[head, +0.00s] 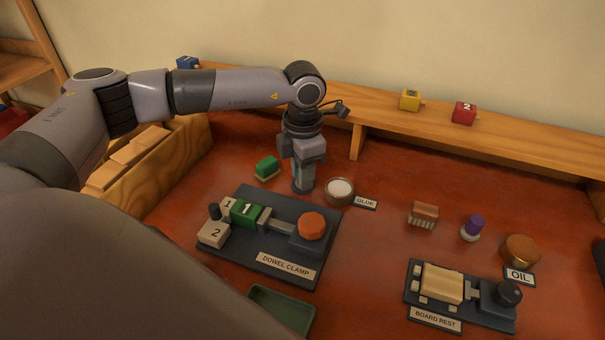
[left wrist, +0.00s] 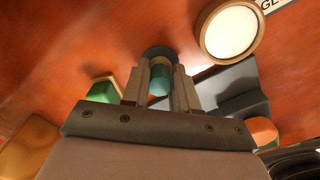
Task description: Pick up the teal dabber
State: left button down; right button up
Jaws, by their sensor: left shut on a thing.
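The teal dabber (left wrist: 160,82) is between the fingers of my left gripper (left wrist: 160,90) in the left wrist view. Its teal body shows between the fingers, with a dark round part beyond them. In the head view my left gripper (head: 302,165) points down at the table behind the dowel clamp, shut on the dabber, whose lower end (head: 303,186) shows beneath the fingers. I cannot tell whether the dabber touches the table. My right gripper is not in view.
The glue pot (head: 340,190) stands close right of the dabber, a green block-shaped brush (head: 267,168) to its left. The dowel clamp (head: 255,265) is in front. The board rest (head: 420,295), oil pot (head: 521,249), purple dabber (head: 472,228) and brown brush (head: 423,214) are at right.

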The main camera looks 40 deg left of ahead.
pick_arm(q)
notch_tip(320, 180, up, 20)
dwell(0.4)
jog(key=c, duration=1.4)
grip_release()
jog(key=c, duration=0.4)
